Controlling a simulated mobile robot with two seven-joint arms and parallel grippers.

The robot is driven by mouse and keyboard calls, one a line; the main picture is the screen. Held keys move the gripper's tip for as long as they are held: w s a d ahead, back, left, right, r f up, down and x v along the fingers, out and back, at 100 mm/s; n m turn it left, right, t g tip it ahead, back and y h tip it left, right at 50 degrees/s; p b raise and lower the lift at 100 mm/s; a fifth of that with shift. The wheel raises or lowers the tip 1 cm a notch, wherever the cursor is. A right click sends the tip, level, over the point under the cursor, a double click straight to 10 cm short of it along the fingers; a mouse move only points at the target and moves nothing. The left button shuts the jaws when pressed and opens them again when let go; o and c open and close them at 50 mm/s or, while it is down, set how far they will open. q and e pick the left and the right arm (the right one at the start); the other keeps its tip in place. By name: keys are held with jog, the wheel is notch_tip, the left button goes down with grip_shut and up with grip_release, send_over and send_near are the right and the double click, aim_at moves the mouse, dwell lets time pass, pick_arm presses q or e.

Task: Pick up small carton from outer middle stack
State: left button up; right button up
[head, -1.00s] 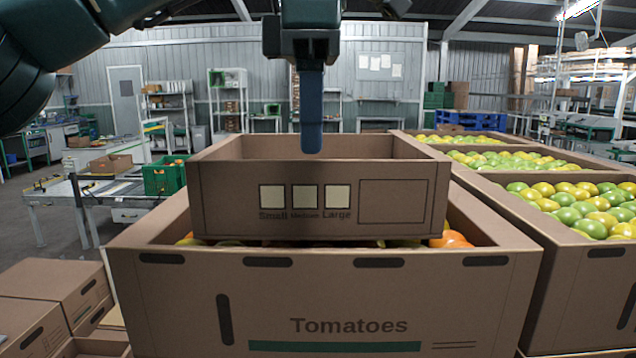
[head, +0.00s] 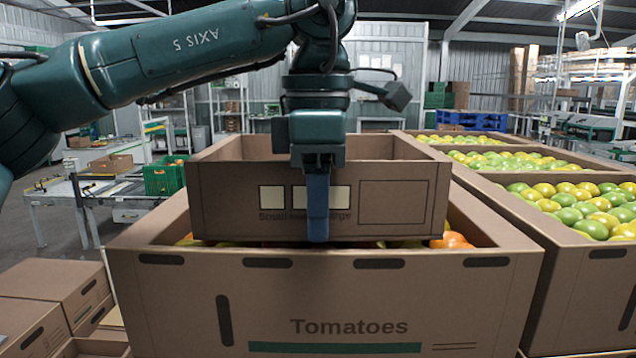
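An open small brown carton (head: 230,205), with Small, Medium and Large boxes printed on its front, rests on the big Tomatoes carton (head: 180,300). My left gripper (head: 318,238) points down at the small carton's front wall. One blue finger shows in front of that wall, reaching down to about its bottom edge. The other finger is not visible, so I cannot tell whether the gripper is open or shut, or whether it touches the wall. My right gripper is not in view. More brown cartons (head: 55,285) are stacked at the lower left.
Big cartons of green and yellow tomatoes (head: 583,285) stand close on the right. Orange tomatoes (head: 455,240) show inside the big carton beside the small one. A work table (head: 60,197) with a green crate (head: 164,178) stands behind left.

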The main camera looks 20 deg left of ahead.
pick_arm(q)
grip_shut()
jog(key=shift+r, duration=0.1)
dwell(0.4)
